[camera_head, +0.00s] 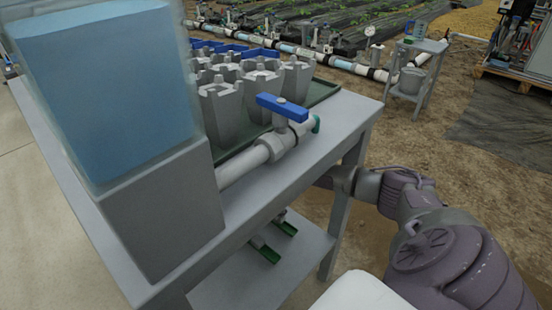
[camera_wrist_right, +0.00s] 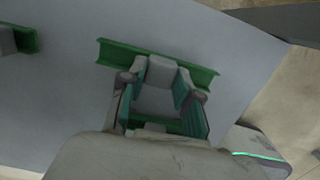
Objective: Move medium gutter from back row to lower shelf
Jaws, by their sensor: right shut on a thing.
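My right gripper (camera_wrist_right: 163,85) shows in the right wrist view. Its fingers are shut on the grey block (camera_wrist_right: 162,70) of a green gutter (camera_wrist_right: 112,54). That gutter lies close over or on the grey lower shelf (camera_wrist_right: 65,115); contact is unclear. Another green strip (camera_wrist_right: 190,126) shows between the fingers near the palm. A second gutter (camera_wrist_right: 27,40) with a grey block is at the upper left. In the head view, two green gutter ends (camera_head: 265,252) (camera_head: 285,228) show at the lower shelf (camera_head: 302,262). The tabletop hides the right gripper there. My left gripper is out of view.
The grey table (camera_head: 335,125) bears a clear tank of blue liquid (camera_head: 105,90), a pipe with a blue-handled valve (camera_head: 282,107), and several grey cup-like parts (camera_head: 222,112) on a green tray. A table leg (camera_head: 342,220) stands beside my right arm.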

